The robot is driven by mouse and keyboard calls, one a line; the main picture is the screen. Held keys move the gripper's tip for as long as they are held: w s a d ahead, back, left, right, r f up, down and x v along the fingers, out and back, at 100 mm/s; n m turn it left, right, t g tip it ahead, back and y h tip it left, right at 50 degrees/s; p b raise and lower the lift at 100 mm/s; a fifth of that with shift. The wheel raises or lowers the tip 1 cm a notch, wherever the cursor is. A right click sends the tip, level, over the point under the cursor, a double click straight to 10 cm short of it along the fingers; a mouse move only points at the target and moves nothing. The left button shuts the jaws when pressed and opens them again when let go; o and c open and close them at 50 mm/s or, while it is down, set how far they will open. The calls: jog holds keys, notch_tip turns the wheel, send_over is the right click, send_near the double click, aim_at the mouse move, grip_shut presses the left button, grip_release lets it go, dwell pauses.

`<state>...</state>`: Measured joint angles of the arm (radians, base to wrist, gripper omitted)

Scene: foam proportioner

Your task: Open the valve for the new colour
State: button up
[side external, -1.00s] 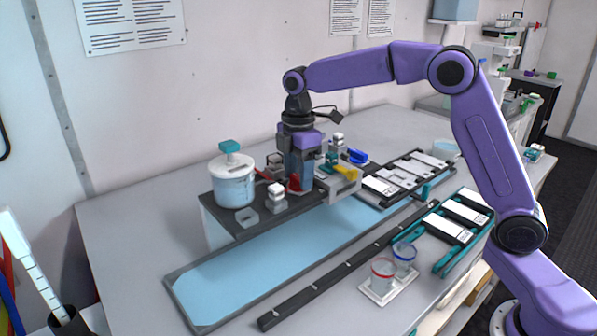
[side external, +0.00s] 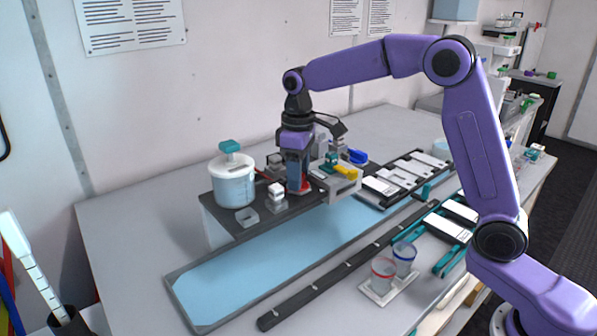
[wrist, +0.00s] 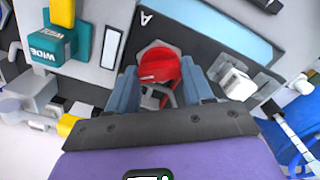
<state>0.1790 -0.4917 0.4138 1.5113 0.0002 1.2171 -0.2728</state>
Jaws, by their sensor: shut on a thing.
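A red valve handle (wrist: 158,66) sits between the two blue fingers of my gripper (wrist: 160,85) in the wrist view, and the fingers are shut on it. In the side view my gripper (side external: 298,187) points straight down onto the dark deck, and only a bit of the red handle (side external: 306,186) shows beside the fingers. A blue handle (side external: 356,156) stands further back to the right. A white tank (side external: 233,182) with pale blue liquid and a teal-topped lid stands on the deck's left end.
A grey unit (side external: 343,188) with teal and yellow parts stands close to the right of my gripper; its teal block (wrist: 48,45) reads WIDE. Small white-topped blocks (side external: 277,193) stand to the left. A blue channel (side external: 250,262) runs in front.

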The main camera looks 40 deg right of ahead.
jog(key=m, duration=0.6)
jog(key=shift+r+m, duration=0.1)
jog(key=shift+m, duration=0.2)
dwell(0.5)
jog(key=o, duration=1)
jog(key=shift+o, duration=0.2)
